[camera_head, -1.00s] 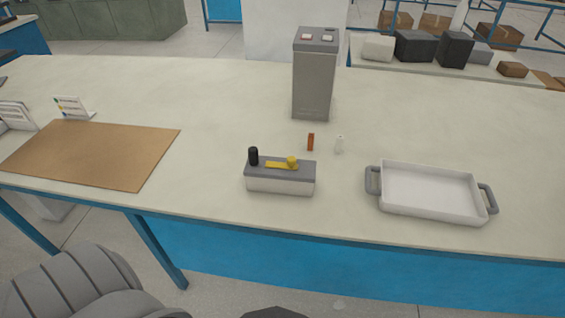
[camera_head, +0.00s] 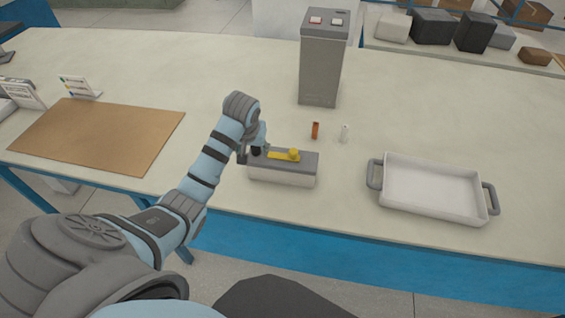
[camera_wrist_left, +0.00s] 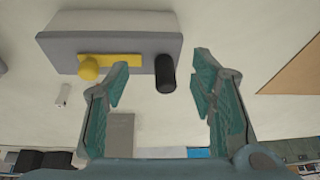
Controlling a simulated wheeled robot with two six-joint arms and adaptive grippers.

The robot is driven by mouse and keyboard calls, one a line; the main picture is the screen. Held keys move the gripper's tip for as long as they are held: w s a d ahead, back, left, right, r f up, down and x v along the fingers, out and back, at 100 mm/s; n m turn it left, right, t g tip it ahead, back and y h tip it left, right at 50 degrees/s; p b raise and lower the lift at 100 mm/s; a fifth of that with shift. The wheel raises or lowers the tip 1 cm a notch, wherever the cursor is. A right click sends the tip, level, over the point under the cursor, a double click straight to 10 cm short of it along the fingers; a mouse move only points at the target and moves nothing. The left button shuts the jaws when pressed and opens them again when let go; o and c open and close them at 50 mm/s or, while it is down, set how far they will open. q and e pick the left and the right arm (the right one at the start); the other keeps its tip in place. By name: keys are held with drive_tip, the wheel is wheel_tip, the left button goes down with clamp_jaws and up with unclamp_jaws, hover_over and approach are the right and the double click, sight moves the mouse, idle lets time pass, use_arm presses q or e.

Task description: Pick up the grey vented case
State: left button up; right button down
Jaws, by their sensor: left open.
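No vents can be made out on either grey thing, so I cannot tell which is the grey vented case. One is a low box (camera_head: 282,174) with a grey lid, a white lower body, a yellow bar (camera_head: 283,155) and a black cylinder on top. The other is a tall grey box (camera_head: 321,68) with two small panels on top. My left gripper (camera_head: 252,149) is at the left end of the low box. In the left wrist view its open, empty fingers (camera_wrist_left: 160,65) are on either side of the black cylinder (camera_wrist_left: 165,73). My right gripper is out of view.
An orange piece (camera_head: 315,130) and a small white piece (camera_head: 345,133) stand behind the low box. A white tray (camera_head: 432,209) with grey handles is on the right. A brown board (camera_head: 97,135) lies on the left.

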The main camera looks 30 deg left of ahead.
use_arm(q)
wheel_tip(320, 180, up, 6)
drive_tip(key=w+a+n, duration=0.1)
drive_tip(key=w+a, duration=0.1)
drive_tip(key=a, duration=0.1)
drive_tip(key=x, duration=0.4)
drive_tip(key=d+b+x, duration=0.1)
drive_tip(key=x, duration=0.4)
drive_tip(key=b+x, duration=0.1)
drive_tip(key=x, duration=0.3)
drive_tip(key=shift+w+d+f, duration=0.1)
drive_tip(key=shift+w+f, duration=0.3)
drive_tip(key=shift+f, duration=0.05)
drive_tip(key=shift+r, duration=0.1)
clamp_jaws()
